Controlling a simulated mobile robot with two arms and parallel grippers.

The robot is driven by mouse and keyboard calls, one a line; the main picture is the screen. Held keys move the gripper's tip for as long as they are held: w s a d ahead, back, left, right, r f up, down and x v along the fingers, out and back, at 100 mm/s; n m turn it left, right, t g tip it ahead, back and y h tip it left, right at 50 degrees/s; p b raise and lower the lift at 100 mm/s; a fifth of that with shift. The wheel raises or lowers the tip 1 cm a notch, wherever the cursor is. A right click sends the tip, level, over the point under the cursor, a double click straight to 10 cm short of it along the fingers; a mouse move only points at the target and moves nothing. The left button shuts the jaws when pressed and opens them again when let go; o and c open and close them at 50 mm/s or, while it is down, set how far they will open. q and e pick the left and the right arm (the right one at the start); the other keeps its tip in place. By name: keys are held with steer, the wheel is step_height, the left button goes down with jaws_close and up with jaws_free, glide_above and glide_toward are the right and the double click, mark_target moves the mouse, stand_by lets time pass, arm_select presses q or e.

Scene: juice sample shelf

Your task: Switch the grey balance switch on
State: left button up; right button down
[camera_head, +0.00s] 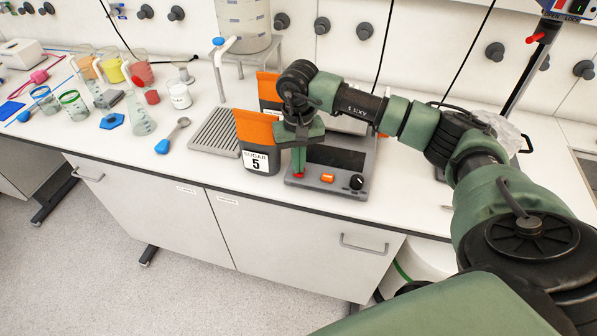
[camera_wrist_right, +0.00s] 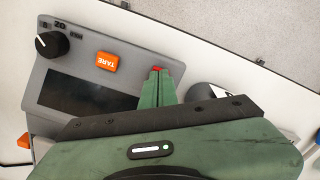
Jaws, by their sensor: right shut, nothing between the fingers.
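The grey balance (camera_head: 328,190) sits near the counter's front edge; its dark display, orange TARE button (camera_head: 328,178) and black knob (camera_head: 357,182) show. In the right wrist view the balance (camera_wrist_right: 125,80) has the same TARE button (camera_wrist_right: 106,61) and knob (camera_wrist_right: 52,44). My right gripper (camera_head: 299,172) is shut and empty, pointing down at the balance's front left corner. Its green fingers (camera_wrist_right: 157,72) end at a small red patch; I cannot tell whether this is the switch or the fingertips. Contact and any switch beneath are hidden. My left gripper is out of view.
An orange-topped sugar container (camera_head: 260,160) stands close left of the balance, with another behind. Bare counter (camera_head: 410,190) lies right of the balance.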

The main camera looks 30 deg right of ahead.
steer(key=shift+s+f+b, duration=0.1)
steer(key=shift+f+b, duration=0.4)
steer(key=shift+f, duration=0.1)
steer(key=shift+r, duration=0.1)
steer(key=shift+r+p, duration=0.55)
steer(key=shift+r, duration=0.25)
steer(key=shift+r+p, duration=1.15)
steer(key=shift+r, duration=1.45)
